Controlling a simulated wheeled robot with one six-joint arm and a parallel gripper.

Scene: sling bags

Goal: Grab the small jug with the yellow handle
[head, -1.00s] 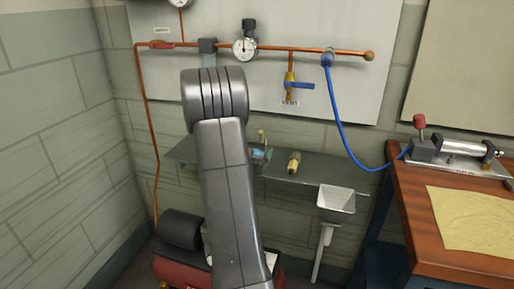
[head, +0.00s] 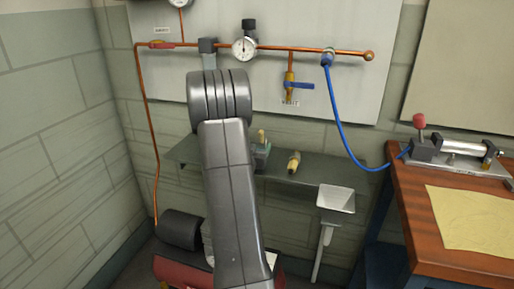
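My arm rises through the middle of the head view, and its upper part stands in front of the grey shelf. My gripper is hidden behind the arm, so its fingers do not show. A small grey-green object (head: 262,154) with a yellowish upright part (head: 261,136) shows at the right edge of my arm, on or just above the shelf. It is partly covered, and I cannot tell whether it is the jug with the yellow handle. No other jug can be made out.
The grey shelf (head: 321,181) runs along the wall and bears a small yellow-and-black fitting (head: 294,162). A blue hose (head: 344,133) hangs to the wooden bench (head: 421,233). Copper pipe (head: 300,49) crosses above.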

